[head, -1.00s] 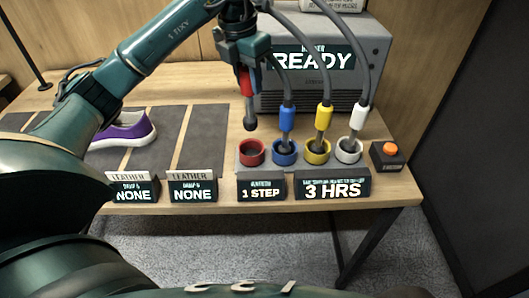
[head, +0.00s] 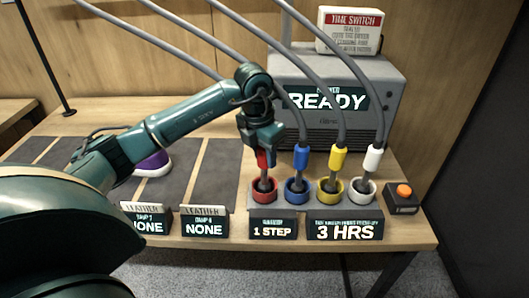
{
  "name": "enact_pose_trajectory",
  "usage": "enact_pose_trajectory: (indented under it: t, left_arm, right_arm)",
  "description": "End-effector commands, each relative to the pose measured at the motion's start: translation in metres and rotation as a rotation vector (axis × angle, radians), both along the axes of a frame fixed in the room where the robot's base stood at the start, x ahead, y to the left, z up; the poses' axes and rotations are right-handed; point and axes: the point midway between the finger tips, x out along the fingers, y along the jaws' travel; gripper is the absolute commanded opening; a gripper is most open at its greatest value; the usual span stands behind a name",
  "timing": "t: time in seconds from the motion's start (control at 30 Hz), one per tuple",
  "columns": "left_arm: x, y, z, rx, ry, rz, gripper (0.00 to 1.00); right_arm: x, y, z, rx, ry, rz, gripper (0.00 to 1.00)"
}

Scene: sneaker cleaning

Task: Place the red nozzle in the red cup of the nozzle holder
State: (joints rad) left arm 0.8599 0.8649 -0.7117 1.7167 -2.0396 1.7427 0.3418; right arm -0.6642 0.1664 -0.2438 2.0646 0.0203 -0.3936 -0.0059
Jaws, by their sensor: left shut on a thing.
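My left gripper (head: 264,147) is shut on the red nozzle (head: 263,160), above the nozzle holder (head: 250,206). The nozzle is upright, and its dark lower end is inside the red cup (head: 264,192), at the left end of the holder's row. I cannot tell if it rests on the bottom of the cup. The gripper hides the nozzle's top. The blue nozzle (head: 301,158), yellow nozzle (head: 337,158) and white nozzle (head: 373,158) stand in their matching cups to the right. My right gripper is not in view.
A grey machine (head: 395,98) reading READY stands behind, with a TIME SWITCH box (head: 350,30) on top. Grey hoses run down to the nozzles. An orange button (head: 403,190) is at the right. A purple sneaker (head: 153,164) lies on dark mats, partly behind my left arm.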

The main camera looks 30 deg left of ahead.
Motion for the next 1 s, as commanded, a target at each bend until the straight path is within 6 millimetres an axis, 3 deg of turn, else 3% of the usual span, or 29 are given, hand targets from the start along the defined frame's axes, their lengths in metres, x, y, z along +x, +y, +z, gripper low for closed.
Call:
enact_pose_trajectory:
  t: [0.07,0.1,0.37,0.73,1.0]
  left_arm:
    - [0.0,0.0,-0.003,0.0,-0.001,0.0,0.0]
    - [0.0,0.0,-0.004,0.0,0.0,0.0,0.33]
    - [0.0,0.0,-0.003,0.0,0.0,0.001,0.54]
    - [0.0,0.0,0.007,-0.001,-0.003,0.0,0.54]
    - [-0.008,0.002,0.062,0.0,-0.006,0.001,0.54]
  right_arm:
    - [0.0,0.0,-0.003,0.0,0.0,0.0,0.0]
    - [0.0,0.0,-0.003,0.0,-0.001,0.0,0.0]
    - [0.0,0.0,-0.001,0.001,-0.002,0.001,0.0]
    - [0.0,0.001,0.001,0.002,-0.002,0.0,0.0]
    - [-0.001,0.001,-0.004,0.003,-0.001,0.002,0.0]
